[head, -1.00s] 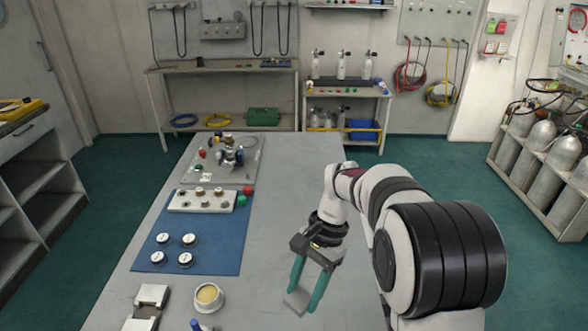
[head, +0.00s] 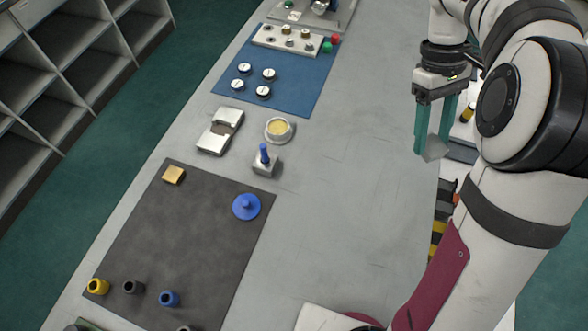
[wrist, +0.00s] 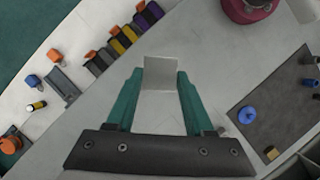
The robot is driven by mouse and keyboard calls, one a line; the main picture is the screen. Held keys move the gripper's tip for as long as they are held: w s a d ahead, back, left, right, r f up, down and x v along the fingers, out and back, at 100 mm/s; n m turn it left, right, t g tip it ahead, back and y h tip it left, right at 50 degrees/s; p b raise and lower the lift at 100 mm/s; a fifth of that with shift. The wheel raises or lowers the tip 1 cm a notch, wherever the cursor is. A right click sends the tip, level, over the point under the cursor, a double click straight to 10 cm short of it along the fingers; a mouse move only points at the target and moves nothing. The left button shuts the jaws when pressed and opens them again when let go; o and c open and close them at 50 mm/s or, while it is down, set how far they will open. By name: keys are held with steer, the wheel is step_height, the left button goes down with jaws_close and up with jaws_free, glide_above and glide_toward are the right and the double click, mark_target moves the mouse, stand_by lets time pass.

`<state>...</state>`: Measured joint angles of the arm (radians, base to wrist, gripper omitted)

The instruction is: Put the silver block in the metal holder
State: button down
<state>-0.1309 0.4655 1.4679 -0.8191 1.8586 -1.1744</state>
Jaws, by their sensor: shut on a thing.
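My gripper (head: 433,138) is shut on the silver block (head: 435,150), which sits between its green fingertips. The block hangs over the right side of the grey table in the head view. In the wrist view, the silver block (wrist: 160,74) shows as a pale plate between the fingers of my gripper (wrist: 160,84). The metal holder (head: 220,130) seems to be the silver two-part piece with a darker gap, left of the cream-filled cup. It lies on the table well left of my gripper. I cannot make it out in the wrist view.
A cup (head: 279,130) and a blue-handled piece (head: 264,161) stand right of the holder. A dark mat (head: 200,245) carries a gold block (head: 173,175), a blue knob (head: 246,206) and several coloured rings. A blue mat (head: 290,85) lies behind. The table between the cup and my gripper is clear.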

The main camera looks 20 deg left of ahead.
steer(key=w+a+f+n+t+h, duration=0.1)
steer(key=w+a+f+n+t, duration=0.15)
steer(key=n, duration=0.45)
steer(key=w+a+f+n+t, duration=0.1)
steer(key=a+f+n+t, duration=0.1)
steer(key=f+n, duration=0.3)
steer(key=n+t+y, duration=0.4)
steer(key=n, duration=1.1)
glide_above(298, 149)
steer(key=s, duration=0.2)
steer(key=shift+g, duration=0.25)
steer(key=f, duration=1.1)
steer(key=shift+w+d+f, duration=0.1)
steer(key=shift+w+d, duration=0.1)
steer(key=shift+w, duration=0.05)
step_height(298, 149, down, 4)
steer(key=shift+a+f, duration=0.1)
steer(key=shift+a, duration=0.05)
steer(key=shift+f, duration=0.1)
steer(key=shift+c, duration=1.4)
jaws_free()
